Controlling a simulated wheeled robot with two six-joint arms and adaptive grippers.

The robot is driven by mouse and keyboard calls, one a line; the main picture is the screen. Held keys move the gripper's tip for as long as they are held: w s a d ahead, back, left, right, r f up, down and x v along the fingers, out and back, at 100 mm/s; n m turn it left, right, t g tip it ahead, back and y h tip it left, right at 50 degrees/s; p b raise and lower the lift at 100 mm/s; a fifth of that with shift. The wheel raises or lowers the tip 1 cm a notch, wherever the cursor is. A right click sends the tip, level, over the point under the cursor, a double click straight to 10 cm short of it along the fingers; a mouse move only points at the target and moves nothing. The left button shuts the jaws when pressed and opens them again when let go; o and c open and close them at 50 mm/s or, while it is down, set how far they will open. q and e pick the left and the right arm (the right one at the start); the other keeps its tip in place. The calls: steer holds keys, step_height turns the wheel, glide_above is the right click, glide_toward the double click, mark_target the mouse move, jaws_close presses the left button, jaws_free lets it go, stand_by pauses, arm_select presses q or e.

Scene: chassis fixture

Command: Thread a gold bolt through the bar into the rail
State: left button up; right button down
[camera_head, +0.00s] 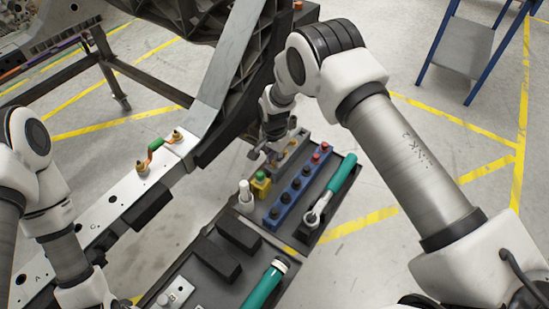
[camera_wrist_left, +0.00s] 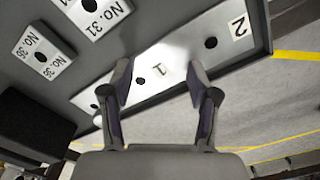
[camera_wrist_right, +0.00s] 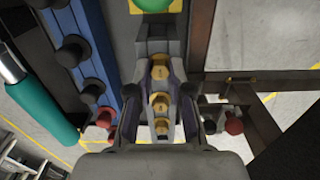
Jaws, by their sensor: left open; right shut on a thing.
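The silver rail (camera_head: 105,208) runs diagonally at left in the head view, with dark holes along its top. A bar with a green middle (camera_head: 155,144) lies on the rail, with gold fittings at its ends. Several gold bolts (camera_wrist_right: 161,102) stand in a row in a grey holder (camera_wrist_right: 157,46) in the right wrist view. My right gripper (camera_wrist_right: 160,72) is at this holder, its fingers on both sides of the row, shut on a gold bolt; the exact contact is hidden. My left gripper (camera_wrist_left: 161,76) is open and empty above a white plate (camera_wrist_left: 175,60) marked 1 and 2.
The dark tray (camera_head: 326,220) holds a blue strip of dark and red knobs (camera_head: 296,188), a teal-handled ratchet (camera_head: 340,174), a yellow block with a green top (camera_head: 261,184), a white post (camera_head: 245,193) and black blocks (camera_head: 238,234). A dark frame (camera_head: 232,75) rises behind the rail.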

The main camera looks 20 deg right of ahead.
arm_select(q)
steer(key=shift+r+p, duration=1.9)
arm_select(e)
steer(key=shift+r, duration=2.75)
